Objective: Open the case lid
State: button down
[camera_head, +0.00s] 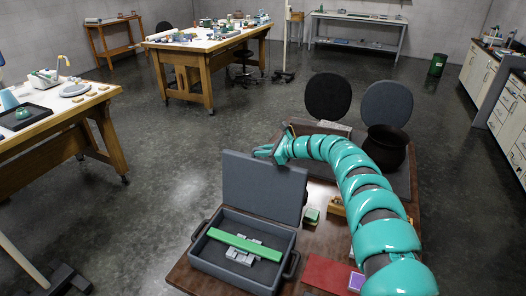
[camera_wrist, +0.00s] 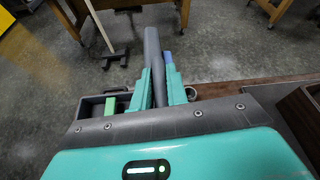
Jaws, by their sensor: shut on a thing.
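The dark grey case (camera_head: 232,279) sits on the brown table at the lower middle of the head view. Its lid (camera_head: 262,190) stands raised, roughly upright, at the back of the case, so the inside shows. A green bar (camera_head: 246,244) lies across grey pieces (camera_head: 241,257) inside. My teal gripper (camera_head: 264,153) is at the upper right edge of the lid. In the wrist view the fingers (camera_wrist: 158,88) are shut on the lid (camera_wrist: 153,55), seen edge-on between them. The green bar also shows in the wrist view (camera_wrist: 110,106).
On the same table are a small green block (camera_head: 311,215), a red sheet (camera_head: 327,272), and a dark pot (camera_head: 385,147) behind my arm. Two dark chairs (camera_head: 328,97) (camera_head: 387,104) stand beyond. Open floor lies left of the table.

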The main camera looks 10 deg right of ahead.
jog(key=shift+f, duration=0.1)
jog(key=c, duration=1.4)
grip_release()
jog(key=shift+d, duration=0.1)
jog(key=shift+d+r, duration=0.15)
jog(key=shift+r, duration=0.1)
jog(key=shift+b+v, duration=0.45)
jog(key=shift+v, duration=0.8)
jog(key=p+v, duration=0.7)
jog(key=v, duration=0.6)
jog(key=shift+s+d+r, duration=0.1)
jog(key=shift+s+r, duration=0.05)
jog(key=shift+r, duration=0.05)
jog(key=shift+s+d, duration=0.3)
